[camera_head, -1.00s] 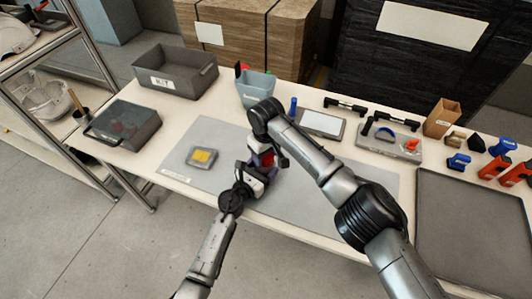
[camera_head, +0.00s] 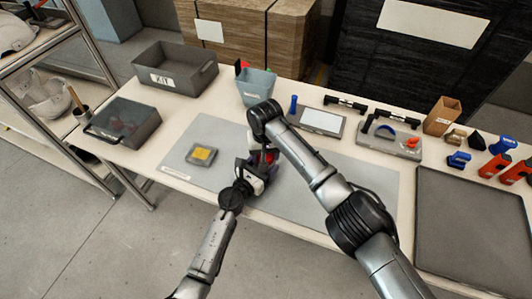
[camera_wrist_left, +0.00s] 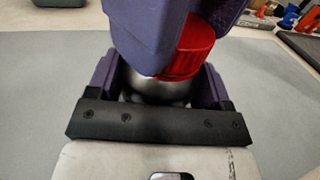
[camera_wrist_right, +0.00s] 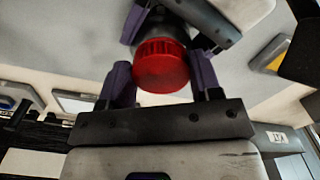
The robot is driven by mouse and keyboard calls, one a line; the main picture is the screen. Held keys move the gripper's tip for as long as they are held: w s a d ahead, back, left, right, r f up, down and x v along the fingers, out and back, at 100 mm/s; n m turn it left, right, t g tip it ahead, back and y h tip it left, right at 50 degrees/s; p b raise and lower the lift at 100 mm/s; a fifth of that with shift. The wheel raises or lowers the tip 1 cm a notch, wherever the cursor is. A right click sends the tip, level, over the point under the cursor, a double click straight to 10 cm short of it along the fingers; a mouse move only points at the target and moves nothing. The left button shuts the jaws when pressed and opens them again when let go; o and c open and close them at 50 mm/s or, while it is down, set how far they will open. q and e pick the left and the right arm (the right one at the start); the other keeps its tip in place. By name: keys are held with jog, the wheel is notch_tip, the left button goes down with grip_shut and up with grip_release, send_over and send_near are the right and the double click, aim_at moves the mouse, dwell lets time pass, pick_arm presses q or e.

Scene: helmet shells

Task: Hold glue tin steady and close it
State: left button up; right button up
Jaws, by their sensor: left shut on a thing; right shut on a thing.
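The glue tin (camera_wrist_left: 150,88) has a silver body, seen low between the purple fingers of my left gripper (camera_wrist_left: 160,84), which is shut on it. In the head view my left gripper (camera_head: 257,172) is over the grey mat. The red ribbed lid (camera_wrist_left: 190,50) is at the tin's top; it also shows in the right wrist view (camera_wrist_right: 160,65). My right gripper (camera_wrist_right: 162,78) is shut on the lid, one purple finger on each side. Lid and tin appear to meet; I cannot tell how far the lid is seated. Fingers hide much of the tin.
A small grey tray with a yellow pad (camera_head: 201,155) lies on the mat (camera_head: 215,128), left of my grippers. A grey-blue bin (camera_head: 256,88) stands behind. A labelled crate (camera_head: 175,72) is at the back left, and a dark tray (camera_head: 470,225) at the right.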

jog(key=m, duration=0.7)
jog(key=shift+a, duration=0.3)
jog(key=m, duration=0.4)
jog(key=shift+w, duration=0.1)
jog(key=m, duration=0.4)
jog(key=shift+w+a+m, duration=0.1)
jog(key=shift+m, duration=0.2)
jog(key=m, duration=0.4)
jog(key=shift+w+m, duration=0.15)
jog(key=shift+m, duration=0.15)
jog(key=m, duration=0.4)
jog(key=shift+w, duration=0.1)
jog(key=m, duration=0.4)
jog(key=shift+w, duration=0.1)
jog(key=m, duration=0.3)
jog(key=shift+d, duration=0.2)
